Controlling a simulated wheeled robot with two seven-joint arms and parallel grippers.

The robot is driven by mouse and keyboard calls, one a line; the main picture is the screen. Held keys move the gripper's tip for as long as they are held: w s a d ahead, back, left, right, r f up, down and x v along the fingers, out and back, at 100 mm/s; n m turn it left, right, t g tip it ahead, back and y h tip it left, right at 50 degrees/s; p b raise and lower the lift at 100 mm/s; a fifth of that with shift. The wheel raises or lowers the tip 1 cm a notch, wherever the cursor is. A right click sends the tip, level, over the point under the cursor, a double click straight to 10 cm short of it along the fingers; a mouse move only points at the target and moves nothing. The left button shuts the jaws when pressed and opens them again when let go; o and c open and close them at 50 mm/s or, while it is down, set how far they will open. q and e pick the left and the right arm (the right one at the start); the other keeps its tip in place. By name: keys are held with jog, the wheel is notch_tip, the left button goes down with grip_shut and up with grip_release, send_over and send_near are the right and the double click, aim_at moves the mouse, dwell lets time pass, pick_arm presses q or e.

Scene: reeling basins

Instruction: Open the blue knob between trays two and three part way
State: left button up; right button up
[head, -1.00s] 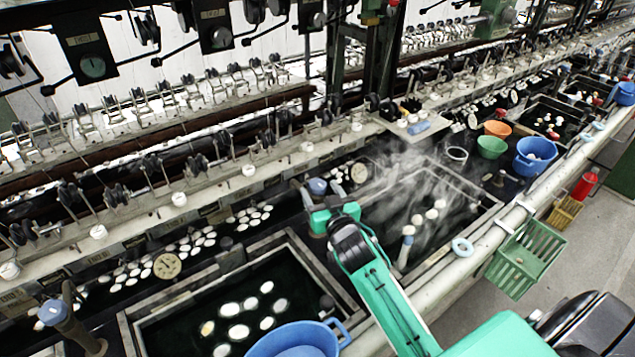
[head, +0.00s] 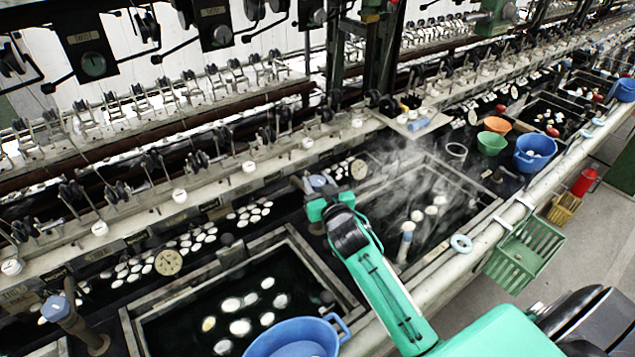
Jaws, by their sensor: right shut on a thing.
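The blue knob (head: 318,182) stands in the dark strip between two cocoon trays, the left tray (head: 318,262) and the steaming right tray (head: 478,222). My right gripper (head: 322,190) reaches it from the front right and is shut on it. The green gripper body covers the knob's lower part and stem, so how far it is turned cannot be seen. My left gripper is not in view.
Another blue knob (head: 55,308) stands at the far left. A blue basin (head: 297,338) sits at the left tray's front. A thermometer-like tube (head: 406,243) stands in the steaming tray. A pale rail (head: 462,268) runs along the front, with a green basket (head: 525,254) on it.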

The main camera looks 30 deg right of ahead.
jog(key=shift+d+r+n+y+p, duration=0.15)
jog(key=shift+n+y+p, duration=1.1)
jog(key=shift+y, duration=0.65)
jog(key=n+y, duration=0.2)
jog(key=y, duration=0.1)
jog(key=shift+p, duration=0.35)
jog(key=shift+n+g+y, duration=0.7)
jog(key=shift+n+y, duration=0.35)
jog(key=shift+y, duration=0.45)
jog(key=shift+n+g+y+b, duration=0.4)
jog(key=shift+n+y, duration=0.1)
jog(key=shift+y, duration=0.2)
jog(key=shift+g+y, duration=0.3)
jog(key=shift+y, duration=0.1)
jog(key=o, duration=1)
jog(key=shift+c, duration=0.2)
